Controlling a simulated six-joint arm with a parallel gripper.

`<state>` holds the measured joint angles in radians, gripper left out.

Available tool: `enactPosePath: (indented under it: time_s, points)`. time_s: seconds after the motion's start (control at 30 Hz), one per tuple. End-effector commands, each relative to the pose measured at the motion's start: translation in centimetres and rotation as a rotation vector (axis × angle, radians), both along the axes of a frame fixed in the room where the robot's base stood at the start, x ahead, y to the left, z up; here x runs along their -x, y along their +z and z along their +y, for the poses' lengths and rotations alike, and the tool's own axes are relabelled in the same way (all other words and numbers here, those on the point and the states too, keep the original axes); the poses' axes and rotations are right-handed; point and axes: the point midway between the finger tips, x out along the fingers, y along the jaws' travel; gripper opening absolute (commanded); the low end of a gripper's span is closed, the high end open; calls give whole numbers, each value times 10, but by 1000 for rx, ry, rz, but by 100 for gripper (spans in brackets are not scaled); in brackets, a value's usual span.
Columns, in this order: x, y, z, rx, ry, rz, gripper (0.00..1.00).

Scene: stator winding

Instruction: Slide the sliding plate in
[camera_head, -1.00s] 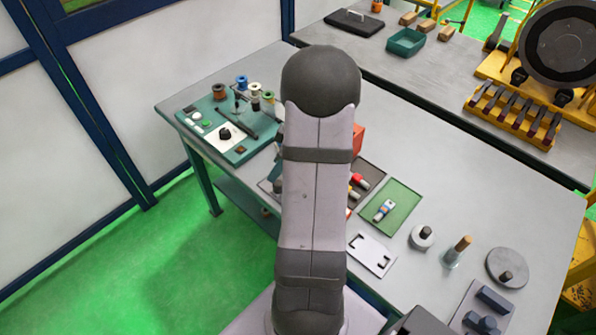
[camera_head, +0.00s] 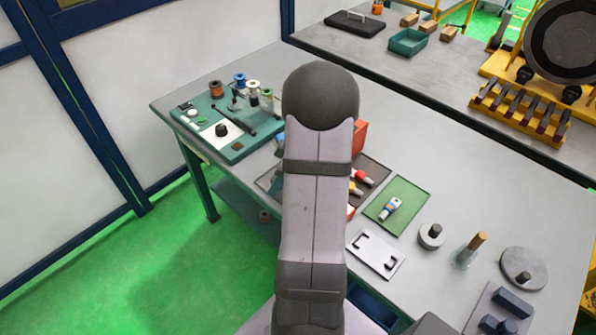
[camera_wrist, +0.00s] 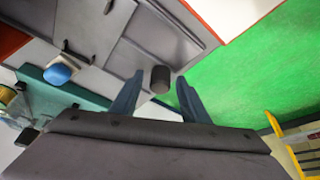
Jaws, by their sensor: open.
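In the wrist view my gripper (camera_wrist: 159,76) is open, with its two blue-grey fingers apart. A dark round knob (camera_wrist: 160,80) shows between the fingertips. I cannot tell how far it is from them in depth. The knob is by the end of a flat grey plate (camera_wrist: 143,62), which looks like the sliding plate, among other grey panels. I see no grip on the knob or plate. In the head view my own arm hides the gripper and most of this fixture.
In the wrist view a blue round cap (camera_wrist: 58,74) and a teal board (camera_wrist: 60,92) lie to the left, with green floor right. In the head view a green mat (camera_head: 405,195), a white plate (camera_head: 375,255) and a metal disc (camera_head: 524,268) lie right of my arm.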

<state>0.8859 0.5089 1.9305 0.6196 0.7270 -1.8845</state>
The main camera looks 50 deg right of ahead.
Motion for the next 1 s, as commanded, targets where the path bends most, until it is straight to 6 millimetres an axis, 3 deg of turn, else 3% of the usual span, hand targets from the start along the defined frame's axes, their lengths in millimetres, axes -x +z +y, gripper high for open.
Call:
enactPosePath:
  time_s: [0.23, 0.27, 0.3, 0.33, 0.57, 1.0]
  points:
    - [3, -6, 3, -10, 0, 11, 42]
    - [4, -7, 3, -9, 0, 12, 39]
    - [4, -7, 4, -10, 1, 13, 30]
    - [4, -7, 4, -11, 1, 13, 28]
    - [5, -9, 3, -12, 1, 15, 28]
    - [5, -9, -15, -12, 1, 16, 28]
